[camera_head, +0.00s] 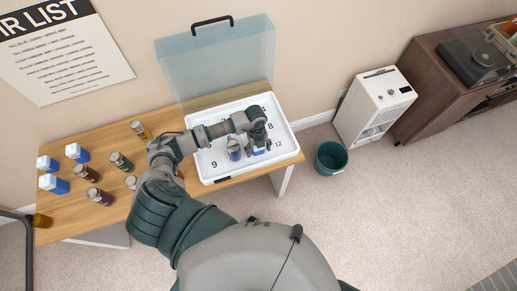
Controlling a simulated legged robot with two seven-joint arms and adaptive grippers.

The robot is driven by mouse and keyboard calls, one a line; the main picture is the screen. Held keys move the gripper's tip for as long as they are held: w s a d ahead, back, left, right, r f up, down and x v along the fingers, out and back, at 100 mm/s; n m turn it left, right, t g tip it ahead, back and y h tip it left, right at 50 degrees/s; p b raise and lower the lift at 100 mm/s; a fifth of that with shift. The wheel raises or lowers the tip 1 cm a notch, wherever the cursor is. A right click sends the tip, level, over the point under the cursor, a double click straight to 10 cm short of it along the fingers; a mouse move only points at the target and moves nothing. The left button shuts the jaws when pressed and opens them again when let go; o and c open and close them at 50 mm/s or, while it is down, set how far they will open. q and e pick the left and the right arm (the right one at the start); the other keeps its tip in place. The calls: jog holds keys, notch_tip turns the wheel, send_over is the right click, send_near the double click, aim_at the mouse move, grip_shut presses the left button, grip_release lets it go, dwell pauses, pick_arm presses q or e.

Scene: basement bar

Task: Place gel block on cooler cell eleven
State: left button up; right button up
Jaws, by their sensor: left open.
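A white and blue gel block (258,150) stands in the white cooler tray (290,150) on the wooden table. My left gripper (256,143) is open and right above this block, with its fingers around or just beside it; I cannot tell whether they touch it. The cell marks 8, 9 and 12 show in the tray. The mark eleven is not readable, and my left arm and gripper hide part of the tray floor. More gel blocks stand on the table's left end (54,184). My right gripper is not in view.
A dark can (234,149) stands in the tray just left of the gripper. The clear blue lid (217,62) stands upright behind the tray. A green bin (331,157) and white appliance (374,108) stand right.

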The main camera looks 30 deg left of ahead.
pick_arm(q)
jog(key=r, duration=0.8)
jog(key=w+a+r, duration=0.1)
jog(key=r, duration=0.3)
jog(key=shift+a, duration=0.1)
